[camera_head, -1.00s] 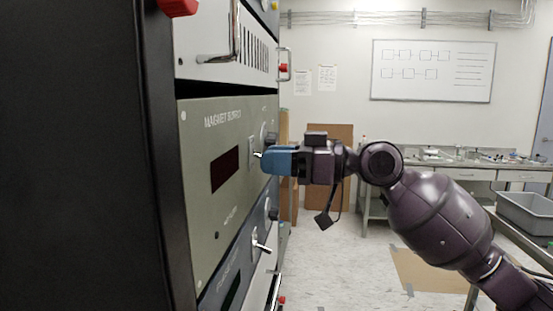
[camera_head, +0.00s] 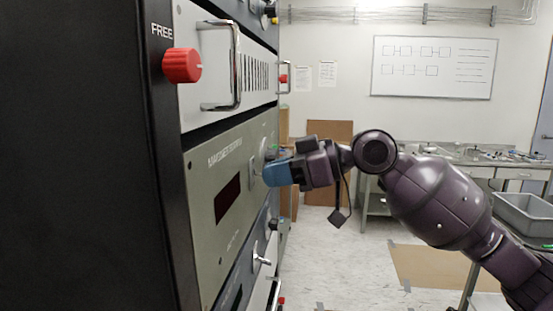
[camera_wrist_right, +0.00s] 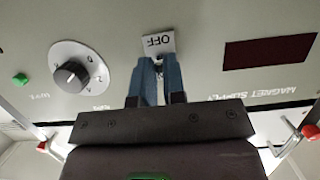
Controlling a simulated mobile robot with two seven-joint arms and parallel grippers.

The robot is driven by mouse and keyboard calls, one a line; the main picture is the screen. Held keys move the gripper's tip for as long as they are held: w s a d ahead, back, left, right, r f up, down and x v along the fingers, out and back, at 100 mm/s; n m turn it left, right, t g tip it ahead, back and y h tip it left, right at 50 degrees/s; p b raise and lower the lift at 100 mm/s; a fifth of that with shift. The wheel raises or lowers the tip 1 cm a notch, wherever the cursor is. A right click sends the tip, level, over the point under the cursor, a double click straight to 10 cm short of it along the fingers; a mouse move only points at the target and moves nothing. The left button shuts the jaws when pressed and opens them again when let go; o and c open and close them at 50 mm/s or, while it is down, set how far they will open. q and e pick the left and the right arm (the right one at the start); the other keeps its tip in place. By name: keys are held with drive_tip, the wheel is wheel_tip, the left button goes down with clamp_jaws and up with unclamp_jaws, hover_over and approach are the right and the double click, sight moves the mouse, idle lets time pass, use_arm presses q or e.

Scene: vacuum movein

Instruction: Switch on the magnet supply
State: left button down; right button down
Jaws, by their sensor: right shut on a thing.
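The magnet supply (camera_head: 205,190) is a grey-green panel in the rack, with a dark display window (camera_head: 228,198). In the right wrist view the panel (camera_wrist_right: 205,85) appears upside down, with a white OFF label (camera_wrist_right: 160,41) above my fingertips and a dark display (camera_wrist_right: 269,51). My right gripper (camera_head: 272,174) is at the panel's far side. In the wrist view its blue fingers (camera_wrist_right: 160,70) are shut on the switch lever just below the OFF label. The fingers mostly hide the lever. My left gripper is not in view.
A round dial (camera_wrist_right: 72,75) and a green button (camera_wrist_right: 20,79) are beside the switch. A red knob (camera_head: 182,65) marked FREE and a chrome handle (camera_head: 236,68) stand out from the rack above the panel. Another toggle (camera_head: 262,257) is below. Open floor lies behind my right arm.

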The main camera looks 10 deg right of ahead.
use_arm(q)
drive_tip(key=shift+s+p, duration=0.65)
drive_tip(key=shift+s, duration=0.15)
use_arm(e)
drive_tip(key=shift+w+a+r+g+h, duration=0.1)
drive_tip(key=shift+r+g+h, duration=0.35)
drive_tip(key=shift+h, duration=0.6)
drive_tip(key=shift+w+a+r+g+h, duration=0.15)
drive_tip(key=shift+r+g+h, duration=0.2)
drive_tip(key=shift+h, duration=0.65)
drive_tip(key=shift+s+a+r+g+h, duration=0.1)
drive_tip(key=shift+r+g+h, duration=0.35)
drive_tip(key=shift+h, duration=0.6)
drive_tip(key=c, duration=1.2)
unclamp_jaws()
